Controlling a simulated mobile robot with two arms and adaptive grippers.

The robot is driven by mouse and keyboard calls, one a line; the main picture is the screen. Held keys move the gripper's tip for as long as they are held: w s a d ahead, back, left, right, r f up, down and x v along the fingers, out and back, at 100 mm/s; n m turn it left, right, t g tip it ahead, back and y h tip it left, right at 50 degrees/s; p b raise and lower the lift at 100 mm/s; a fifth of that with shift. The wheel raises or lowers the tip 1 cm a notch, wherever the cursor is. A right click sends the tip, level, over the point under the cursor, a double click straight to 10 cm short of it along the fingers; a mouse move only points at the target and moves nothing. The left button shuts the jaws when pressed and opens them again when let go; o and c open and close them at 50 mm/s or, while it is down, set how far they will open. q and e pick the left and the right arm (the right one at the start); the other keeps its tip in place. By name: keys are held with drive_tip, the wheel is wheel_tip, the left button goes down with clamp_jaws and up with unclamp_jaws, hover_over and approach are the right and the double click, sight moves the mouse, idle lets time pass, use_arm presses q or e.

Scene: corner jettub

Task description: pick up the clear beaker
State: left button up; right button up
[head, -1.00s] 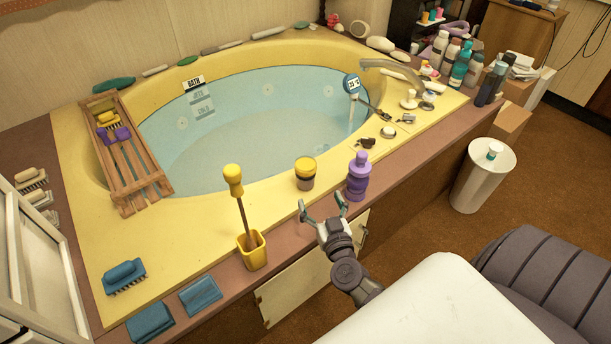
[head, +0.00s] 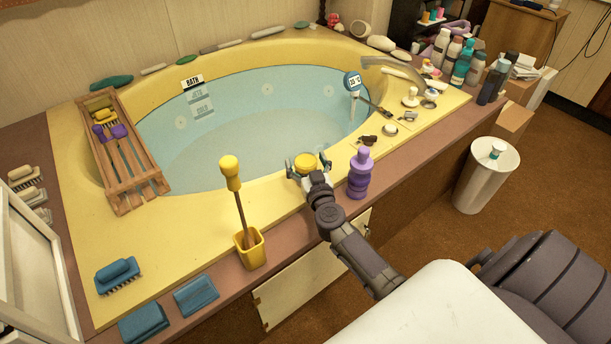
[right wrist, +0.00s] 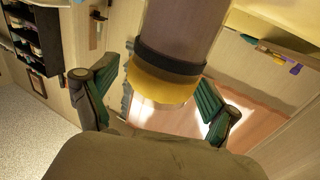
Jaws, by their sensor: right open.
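A small round container with a yellow lid (head: 306,162) stands on the tub's front rim. It is the likeliest match for the clear beaker, though I cannot be sure. In the right wrist view its see-through, brownish body (right wrist: 183,30) has a dark band and a yellow end. My right gripper (head: 308,167) is open, with its fingers reaching to either side of the container. The right wrist view shows the teal finger pads (right wrist: 158,92) spread apart, with gaps beside the yellow end. The container's lower body is hidden by the gripper in the head view. My left gripper is out of view.
A purple bottle (head: 360,175) stands close to the right of my right gripper. A yellow holder with a brush (head: 249,248) stands to the left. The water-filled tub (head: 260,125) lies behind. Blue sponges (head: 144,322) lie at the front left.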

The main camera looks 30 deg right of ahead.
drive_tip(key=shift+w, duration=0.15)
drive_tip(key=c, duration=1.2)
drive_tip(key=shift+c, duration=1)
drive_tip(key=shift+r, duration=0.15)
